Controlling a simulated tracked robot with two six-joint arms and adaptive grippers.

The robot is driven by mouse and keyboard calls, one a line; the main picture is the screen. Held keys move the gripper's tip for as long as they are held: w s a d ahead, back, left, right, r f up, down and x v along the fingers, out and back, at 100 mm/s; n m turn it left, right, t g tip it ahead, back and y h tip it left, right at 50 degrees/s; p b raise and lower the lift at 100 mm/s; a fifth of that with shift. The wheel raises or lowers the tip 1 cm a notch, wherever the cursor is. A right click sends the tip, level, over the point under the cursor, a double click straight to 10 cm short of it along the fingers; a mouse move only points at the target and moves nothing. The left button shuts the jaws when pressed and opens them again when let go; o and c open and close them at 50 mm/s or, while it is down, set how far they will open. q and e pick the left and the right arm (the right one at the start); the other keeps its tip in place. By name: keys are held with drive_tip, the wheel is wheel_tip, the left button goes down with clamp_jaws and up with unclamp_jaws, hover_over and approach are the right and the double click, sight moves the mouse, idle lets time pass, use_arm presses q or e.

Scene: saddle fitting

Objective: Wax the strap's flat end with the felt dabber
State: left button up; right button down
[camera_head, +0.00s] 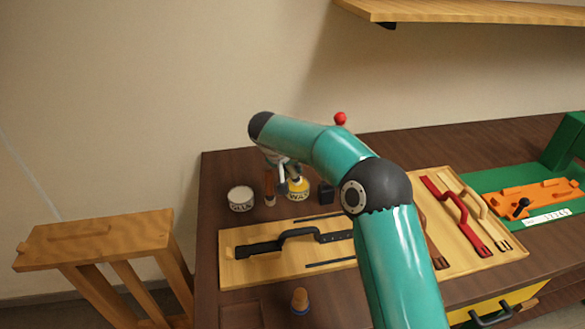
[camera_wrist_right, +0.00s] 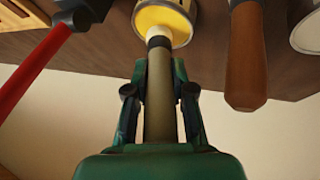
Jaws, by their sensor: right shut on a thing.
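My right gripper (camera_head: 283,186) is over the wax tin (camera_head: 298,194) at the back of the bench. In the right wrist view the gripper (camera_wrist_right: 158,92) is shut on the olive shaft of the felt dabber (camera_wrist_right: 159,112). My left gripper is not in view.
A white glue tin (camera_head: 240,199) and a wooden-handled tool (camera_head: 270,188) stand left of the wax. A black block (camera_head: 326,193) stands right of it. A blue-based wooden knob (camera_head: 300,300) is at the front. Another board (camera_head: 480,258) holds coloured straps at right.

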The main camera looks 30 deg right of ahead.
idle(0.4)
drive_tip(key=shift+r+p, duration=2.45)
drive_tip(key=shift+r, duration=1.05)
drive_tip(key=shift+f, duration=0.1)
